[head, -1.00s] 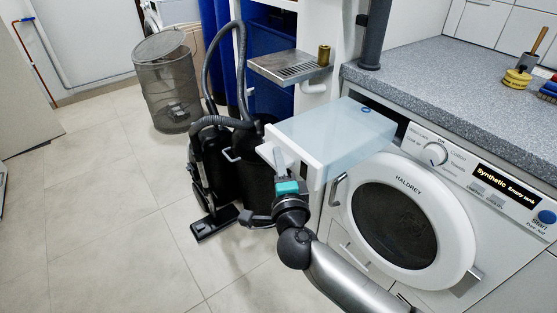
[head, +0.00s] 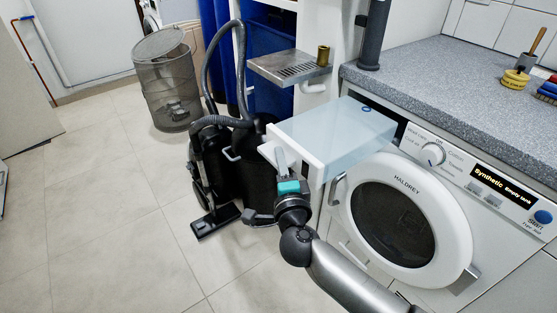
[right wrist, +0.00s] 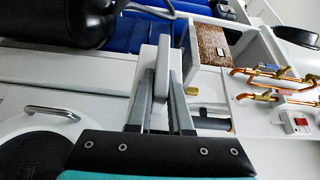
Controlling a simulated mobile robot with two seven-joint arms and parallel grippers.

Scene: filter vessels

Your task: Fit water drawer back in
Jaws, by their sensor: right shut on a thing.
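The water drawer (head: 330,135) is a long translucent pale-blue box with a white front (head: 292,160). It sticks far out to the left from the dark slot (head: 388,112) at the top left of the white dryer (head: 366,210). Its inner end is at the slot; how deep it sits I cannot tell. My right gripper (head: 283,168) is at the front's outer face. In the right wrist view its fingers (right wrist: 161,90) are shut on the light grey handle (right wrist: 160,75) of the drawer front. My left gripper is not in view.
A metal drip shelf (head: 288,68) with a brass cup (head: 323,55) is behind the drawer. A black vacuum cleaner (head: 235,165) stands to the left, with a mesh basket (head: 165,85) further back. The grey countertop (head: 440,80) overhangs the slot. Floor at the left is clear.

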